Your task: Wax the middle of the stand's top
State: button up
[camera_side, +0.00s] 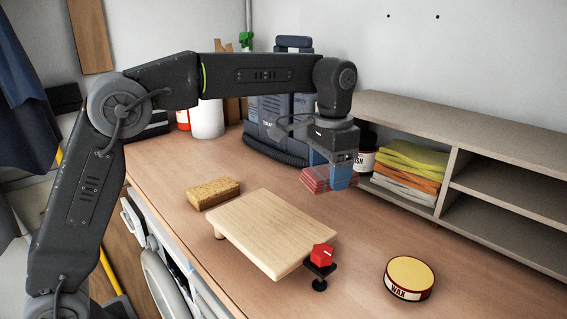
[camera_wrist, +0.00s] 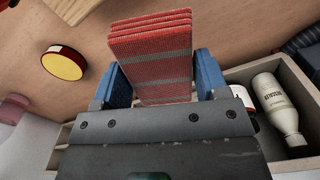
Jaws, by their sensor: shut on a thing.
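The stand (camera_side: 262,232) is a low, pale wooden board on short feet, with a bare top, in the middle of the bench in the side view. Its edge also shows at the top left of the wrist view (camera_wrist: 72,8). My gripper (camera_side: 333,178) is shut on a folded red cloth (camera_side: 314,180) with grey stripes. The cloth is held above the bench, behind and right of the stand, apart from it. In the wrist view the cloth (camera_wrist: 152,50) sits between the two blue fingers. The round wax tin (camera_side: 409,278) with a yellow top stands on the bench at the front right.
A sponge (camera_side: 213,193) lies behind the stand's left end. A red-knobbed clamp (camera_side: 321,256) is at its right corner. A grey shelf unit (camera_side: 475,190) with folded cloths (camera_side: 408,165) stands right of my gripper. A blue machine (camera_side: 272,125) is behind.

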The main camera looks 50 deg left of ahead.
jog(key=d+m, duration=0.2)
jog(key=d, duration=0.7)
jog(key=m, duration=0.3)
send_near(410, 272)
jog(key=shift+a+f, duration=0.1)
jog(key=shift+s+f, duration=0.1)
jog(key=shift+f, duration=2.9)
jog(key=shift+f, duration=0.6)
jog(key=shift+r, duration=0.1)
jog(key=shift+r, duration=3.45)
